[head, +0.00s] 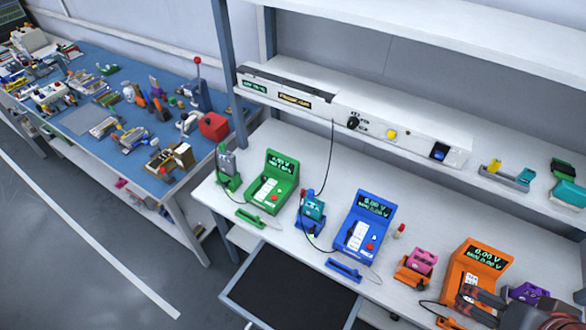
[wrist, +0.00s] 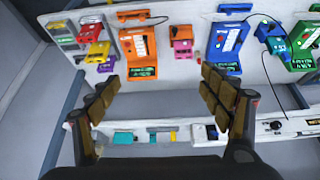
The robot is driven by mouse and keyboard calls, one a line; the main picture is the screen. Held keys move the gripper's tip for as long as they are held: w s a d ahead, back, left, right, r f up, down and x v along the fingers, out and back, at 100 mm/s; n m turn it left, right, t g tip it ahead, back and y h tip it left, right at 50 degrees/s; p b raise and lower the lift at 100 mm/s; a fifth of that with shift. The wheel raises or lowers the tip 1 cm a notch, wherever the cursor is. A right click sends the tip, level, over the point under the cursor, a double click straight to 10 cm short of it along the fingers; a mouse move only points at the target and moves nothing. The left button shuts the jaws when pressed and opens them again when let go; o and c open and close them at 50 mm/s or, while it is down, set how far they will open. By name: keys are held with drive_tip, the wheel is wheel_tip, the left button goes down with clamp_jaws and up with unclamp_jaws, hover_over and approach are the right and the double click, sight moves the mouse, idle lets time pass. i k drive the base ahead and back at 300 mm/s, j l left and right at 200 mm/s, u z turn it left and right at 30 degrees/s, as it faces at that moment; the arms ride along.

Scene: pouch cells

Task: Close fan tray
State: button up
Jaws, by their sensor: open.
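A dark flat tray (head: 290,289) with a grey rim juts out from under the front edge of the white bench in the head view. It is the only pulled-out tray I see; no fan is visible on it, and its lower part is cut off by the picture edge. My gripper (wrist: 165,98) is open and empty in the wrist view, its two padded fingers wide apart above the bench. In the head view part of it shows at the lower right, by the orange meter (head: 477,268), well to the right of the tray. The tray is not visible in the wrist view.
The white bench (head: 335,205) carries a green meter (head: 272,182), a blue meter (head: 365,225) and small coloured fixtures with cables. A long white unit (head: 400,125) lies on the shelf above. A cluttered blue-topped table (head: 95,120) stands left. Floor left of the tray is clear.

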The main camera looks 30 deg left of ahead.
sight(273, 289)
drive_tip(key=u, duration=0.4)
drive_tip(key=k+j+u, duration=0.1)
drive_tip(key=u, duration=0.75)
drive_tip(key=j+u, duration=0.1)
drive_tip(key=u, duration=0.7)
drive_tip(key=k+z, duration=0.1)
